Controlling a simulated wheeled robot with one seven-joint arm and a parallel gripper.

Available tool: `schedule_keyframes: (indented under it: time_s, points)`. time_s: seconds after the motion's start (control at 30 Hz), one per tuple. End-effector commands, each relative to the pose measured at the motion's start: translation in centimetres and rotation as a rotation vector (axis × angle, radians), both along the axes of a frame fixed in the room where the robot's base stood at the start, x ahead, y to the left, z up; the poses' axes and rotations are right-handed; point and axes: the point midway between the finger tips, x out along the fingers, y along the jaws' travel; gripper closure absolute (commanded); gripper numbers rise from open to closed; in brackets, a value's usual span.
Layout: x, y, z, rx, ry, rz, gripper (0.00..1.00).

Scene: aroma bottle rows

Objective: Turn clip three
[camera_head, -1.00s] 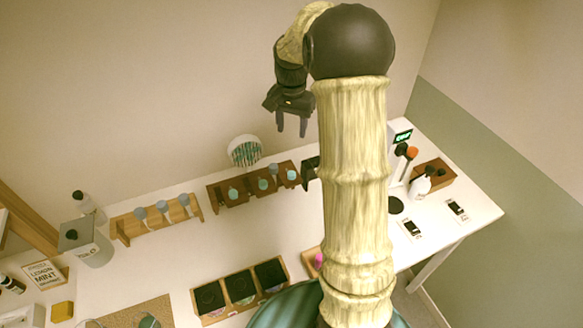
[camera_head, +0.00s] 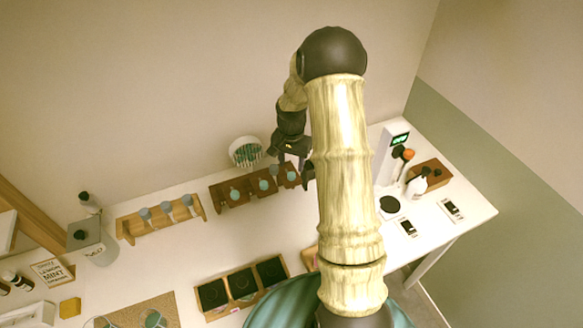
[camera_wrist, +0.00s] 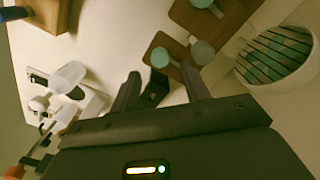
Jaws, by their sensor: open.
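A dark wooden rack (camera_head: 226,201) stands near the back of the white table, with round teal-faced pieces that may be the clips. One is at its left (camera_head: 234,195), one in the middle (camera_head: 263,185), and one at its right end (camera_head: 291,176). My gripper (camera_head: 290,162) is open and empty, pointing down above the rack's right end. In the wrist view, my gripper (camera_wrist: 162,90) has its fingers apart, just short of a teal disc (camera_wrist: 160,57) and a grey-green disc (camera_wrist: 202,52) on the rack (camera_wrist: 215,25). A small black part (camera_wrist: 155,88) shows between the fingers.
A white round holder with teal stripes (camera_head: 245,152) is close behind the rack. A lighter rack (camera_head: 128,227) with grey pieces stands left. A box of dark squares (camera_head: 242,287) is in front. A white bottle (camera_head: 417,187) and a device with a green display (camera_head: 399,139) are right.

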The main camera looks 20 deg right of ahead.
Motion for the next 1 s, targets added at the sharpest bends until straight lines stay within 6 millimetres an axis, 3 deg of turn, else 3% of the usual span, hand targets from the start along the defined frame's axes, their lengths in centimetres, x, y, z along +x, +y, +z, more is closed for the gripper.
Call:
schedule_keyframes:
  time_s: [0.3, 0.63, 0.67, 0.87, 1.0]
  points:
    - [-0.1, 0.0, -4.0, 0.0, 0.003, 0.0, 0.54]
    - [0.0, 0.0, -4.5, 0.0, 0.0, 0.0, 0.54]
    - [0.0, 0.0, -4.5, 0.0, 0.0, 0.0, 0.56]
    - [0.0, 0.0, -4.5, 0.0, 0.0, 0.0, 0.95]
    - [0.0, 0.0, -4.5, 0.0, 0.0, 0.001, 0.98]
